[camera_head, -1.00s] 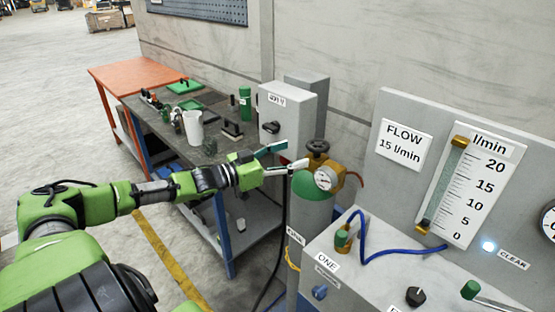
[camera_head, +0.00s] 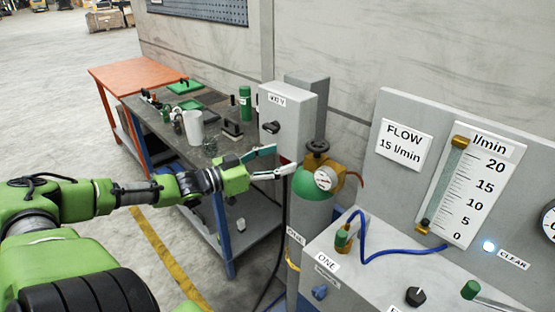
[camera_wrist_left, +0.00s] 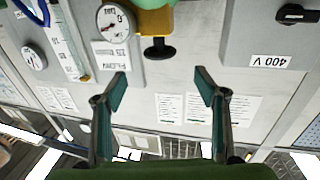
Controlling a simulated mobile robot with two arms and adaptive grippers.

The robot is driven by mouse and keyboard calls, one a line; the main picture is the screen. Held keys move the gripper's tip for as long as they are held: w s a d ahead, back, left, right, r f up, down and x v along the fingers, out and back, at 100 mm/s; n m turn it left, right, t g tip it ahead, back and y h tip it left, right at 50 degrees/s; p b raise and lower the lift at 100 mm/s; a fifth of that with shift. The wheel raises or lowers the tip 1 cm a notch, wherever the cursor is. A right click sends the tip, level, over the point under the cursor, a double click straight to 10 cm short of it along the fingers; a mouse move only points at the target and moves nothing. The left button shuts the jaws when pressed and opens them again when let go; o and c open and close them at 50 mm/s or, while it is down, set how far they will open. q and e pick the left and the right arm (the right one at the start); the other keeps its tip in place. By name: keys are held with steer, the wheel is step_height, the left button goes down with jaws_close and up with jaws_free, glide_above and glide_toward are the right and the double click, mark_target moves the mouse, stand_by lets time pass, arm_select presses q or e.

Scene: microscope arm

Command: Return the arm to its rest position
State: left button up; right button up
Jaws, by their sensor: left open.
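My left arm comes in from the left in the head view, green and black. Its gripper (camera_head: 274,163) is open and empty, in front of the grey 400 V box (camera_head: 292,118) and just left of the gas cylinder's gauge (camera_head: 325,178). In the left wrist view the two fingers of the left gripper (camera_wrist_left: 161,84) are spread wide, with nothing between them. The 400 V box (camera_wrist_left: 270,35) is at upper right there and the gauge (camera_wrist_left: 113,22) at upper left. My right gripper is not in view.
A green cylinder (camera_head: 313,184) with a brass valve stands right of the gripper. The flow panel (camera_head: 470,117) and its lower console (camera_head: 385,270) fill the right. A dark workbench (camera_head: 165,130) carries a white mug (camera_head: 193,127) and tools. Open floor lies at left.

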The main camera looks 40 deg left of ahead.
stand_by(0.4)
